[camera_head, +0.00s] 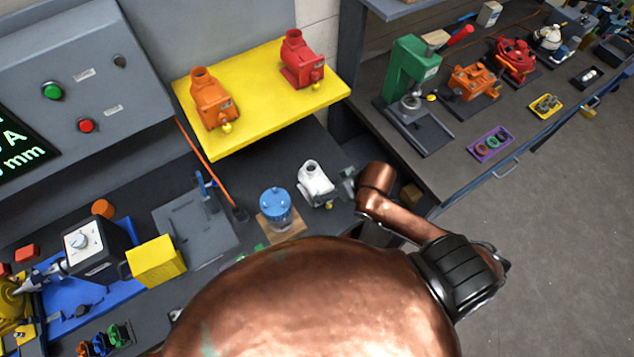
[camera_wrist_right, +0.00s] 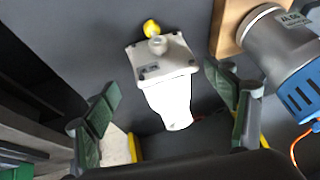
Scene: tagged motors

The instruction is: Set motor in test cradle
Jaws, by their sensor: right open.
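A white motor (camera_head: 316,183) with a yellow tag lies on the dark bench, in the middle of the head view. In the right wrist view the white motor (camera_wrist_right: 168,90) lies between the spread fingers of my right gripper (camera_wrist_right: 168,115), with a gap on both sides. In the head view my right gripper (camera_head: 348,186) is just right of the white motor, partly hidden by its own arm. A blue-topped motor (camera_head: 275,208) stands on a wooden block (camera_head: 284,232) to the left. I cannot tell which fixture is the test cradle. My left gripper does not show.
A yellow shelf (camera_head: 255,105) above the bench bears an orange motor (camera_head: 212,99) and a red motor (camera_head: 301,61). A grey plate fixture (camera_head: 190,228) and a yellow block (camera_head: 156,261) stand left. A green press (camera_head: 410,75) stands on the right bench.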

